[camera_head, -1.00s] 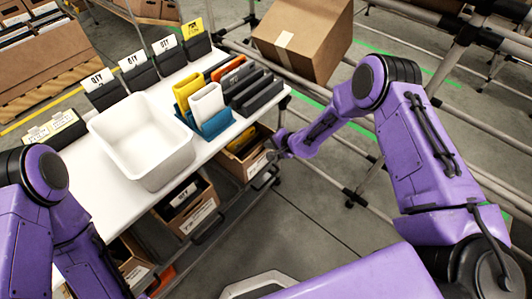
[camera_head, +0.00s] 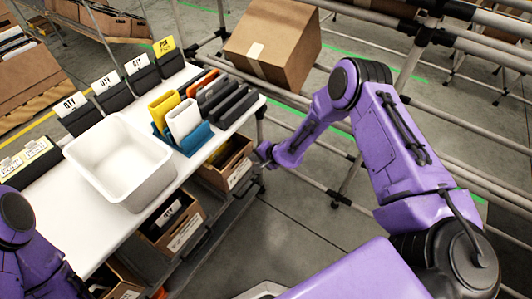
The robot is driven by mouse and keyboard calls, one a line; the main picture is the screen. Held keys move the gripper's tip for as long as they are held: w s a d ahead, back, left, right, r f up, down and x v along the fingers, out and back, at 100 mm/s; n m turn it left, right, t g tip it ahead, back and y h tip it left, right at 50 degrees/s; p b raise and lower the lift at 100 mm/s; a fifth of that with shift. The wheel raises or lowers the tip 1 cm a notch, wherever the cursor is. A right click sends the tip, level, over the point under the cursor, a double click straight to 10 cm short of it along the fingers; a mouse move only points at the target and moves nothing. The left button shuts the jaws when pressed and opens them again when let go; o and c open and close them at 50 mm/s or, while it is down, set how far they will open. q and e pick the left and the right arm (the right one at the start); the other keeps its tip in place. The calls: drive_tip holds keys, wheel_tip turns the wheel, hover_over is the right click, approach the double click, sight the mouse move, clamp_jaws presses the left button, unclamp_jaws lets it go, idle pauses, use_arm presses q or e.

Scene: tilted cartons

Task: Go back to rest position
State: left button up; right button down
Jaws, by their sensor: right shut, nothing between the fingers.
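My right arm, purple, comes in from the right and bends down toward the table's right edge. My right gripper (camera_head: 264,153) is small in view, shut and empty, in the air just off that edge, above and beside the open cartons under the table. My left arm shows only as purple links at the lower left. My left gripper is out of view.
A white table (camera_head: 150,222) carries a white bin (camera_head: 120,163), a blue rack (camera_head: 193,139) with several coloured cases, and black label holders. Cartons (camera_head: 224,162) sit below. A tilted brown carton (camera_head: 272,43) rests on a pipe rack. Floor is clear between table and rack.

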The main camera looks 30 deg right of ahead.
drive_tip(key=v, duration=1)
drive_tip(key=shift+s+p, duration=0.15)
drive_tip(key=shift+p, duration=0.25)
drive_tip(key=shift+d, duration=0.1)
drive_tip(key=s+d+f+n+g+h+p, duration=0.1)
drive_tip(key=s+h, duration=0.3)
drive_tip(key=s, duration=1.1)
drive_tip(key=s+d+f+n+g+h+p, duration=0.2)
drive_tip(key=s+f+n+g+h, duration=0.1)
drive_tip(key=s, duration=1.2)
drive_tip(key=shift+s+d+f+n+g+h, duration=0.25)
drive_tip(key=shift+d+f+n+g+h, duration=0.2)
drive_tip(key=shift+n, duration=0.25)
drive_tip(key=shift+a, duration=0.1)
